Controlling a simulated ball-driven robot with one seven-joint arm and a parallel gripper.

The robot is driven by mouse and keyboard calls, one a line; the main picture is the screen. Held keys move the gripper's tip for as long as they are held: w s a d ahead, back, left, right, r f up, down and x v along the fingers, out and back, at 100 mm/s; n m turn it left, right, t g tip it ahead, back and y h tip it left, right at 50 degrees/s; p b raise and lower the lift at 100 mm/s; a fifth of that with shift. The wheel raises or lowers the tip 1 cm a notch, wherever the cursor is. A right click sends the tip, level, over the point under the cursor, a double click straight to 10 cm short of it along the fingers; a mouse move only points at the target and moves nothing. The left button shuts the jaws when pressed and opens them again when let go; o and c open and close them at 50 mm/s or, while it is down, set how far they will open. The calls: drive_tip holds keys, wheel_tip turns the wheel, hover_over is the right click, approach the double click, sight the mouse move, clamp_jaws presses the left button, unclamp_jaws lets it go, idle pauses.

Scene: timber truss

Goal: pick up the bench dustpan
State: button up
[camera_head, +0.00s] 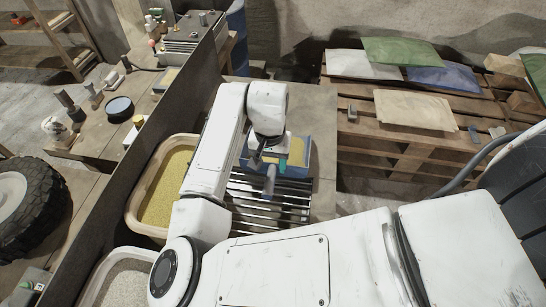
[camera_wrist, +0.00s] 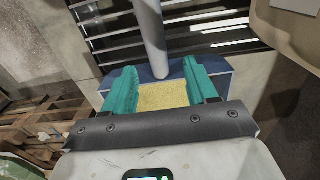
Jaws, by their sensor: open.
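The bench dustpan appears to be the blue pan (camera_head: 303,172) with a pale grey handle, at the far end of the slatted rack in the head view. In the wrist view its blue body (camera_wrist: 222,67) lies beyond my fingers, and its yellow grainy inside (camera_wrist: 163,96) shows between them. The grey handle (camera_wrist: 151,30) runs over the dark slats, its near end between the fingertips. My gripper (camera_wrist: 160,68) has two teal fingers, spread apart, with a gap visible on each side of the handle. In the head view my wrist hides part of the pan.
A slatted metal rack (camera_head: 265,212) lies beside the pan. Left of it stand a tub of yellow grain (camera_head: 165,185) and a tub of pale grain (camera_head: 125,288), along a tall dark partition (camera_head: 105,160). A pallet stack (camera_head: 385,150) with sacks stands at right.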

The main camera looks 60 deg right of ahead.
sight(271, 172)
drive_tip(key=shift+s+f+p, duration=0.1)
drive_tip(key=shift+f+p, duration=0.45)
drive_tip(key=shift+f, duration=2.7)
clamp_jaws()
